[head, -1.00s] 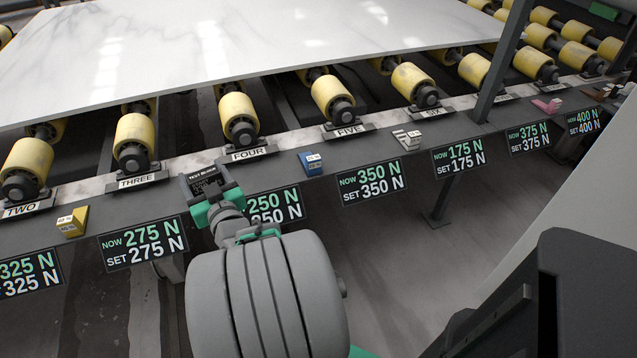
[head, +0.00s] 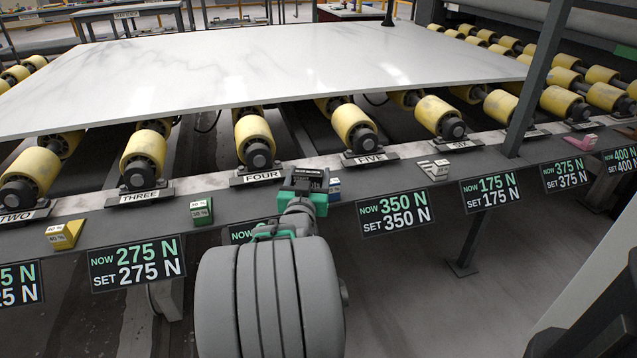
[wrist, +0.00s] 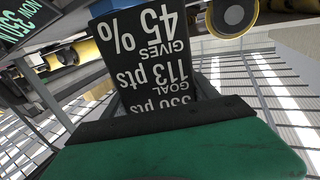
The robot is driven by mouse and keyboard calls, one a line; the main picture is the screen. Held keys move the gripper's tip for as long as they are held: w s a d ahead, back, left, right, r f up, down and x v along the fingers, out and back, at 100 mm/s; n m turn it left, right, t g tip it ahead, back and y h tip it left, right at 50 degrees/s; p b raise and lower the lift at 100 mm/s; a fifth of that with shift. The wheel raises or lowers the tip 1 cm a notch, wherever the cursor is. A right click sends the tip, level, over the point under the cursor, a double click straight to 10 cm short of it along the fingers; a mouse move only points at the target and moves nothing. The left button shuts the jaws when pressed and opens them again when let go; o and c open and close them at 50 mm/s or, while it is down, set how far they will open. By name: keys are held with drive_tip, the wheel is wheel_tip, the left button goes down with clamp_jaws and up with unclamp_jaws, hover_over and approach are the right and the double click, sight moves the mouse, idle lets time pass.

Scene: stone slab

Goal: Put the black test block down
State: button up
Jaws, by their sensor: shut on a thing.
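The black test block (head: 307,174) is held between the jaws of my gripper (head: 303,188), above the dark rail between the FOUR and FIVE labels. In the wrist view the block (wrist: 150,55) shows printed faces reading "45 %", "GIVES", "113 pts" and "GOAL"; the green and black finger (wrist: 175,145) covers its lower part. My gripper is shut on it. A blue block (head: 335,189) on the rail is just right of the gripper and partly hidden by it. I cannot tell whether the black block touches the rail.
A green block (head: 202,212), a yellow block (head: 66,235), a grey-white block (head: 434,169) and a pink block (head: 579,141) stand along the rail. Yellow rollers (head: 254,138) carry a white marble slab (head: 270,65) behind. A dark upright post (head: 533,80) rises at right.

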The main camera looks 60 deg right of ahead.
drive_tip(key=d+f, duration=0.1)
drive_tip(key=w+d+f+b, duration=0.1)
drive_tip(key=d, duration=0.1)
drive_tip(key=w+d+f, duration=0.1)
drive_tip(key=shift+d+f, duration=0.15)
drive_tip(key=shift+d, duration=0.25)
drive_tip(key=o, duration=1.9)
drive_tip(key=shift+o, duration=0.2)
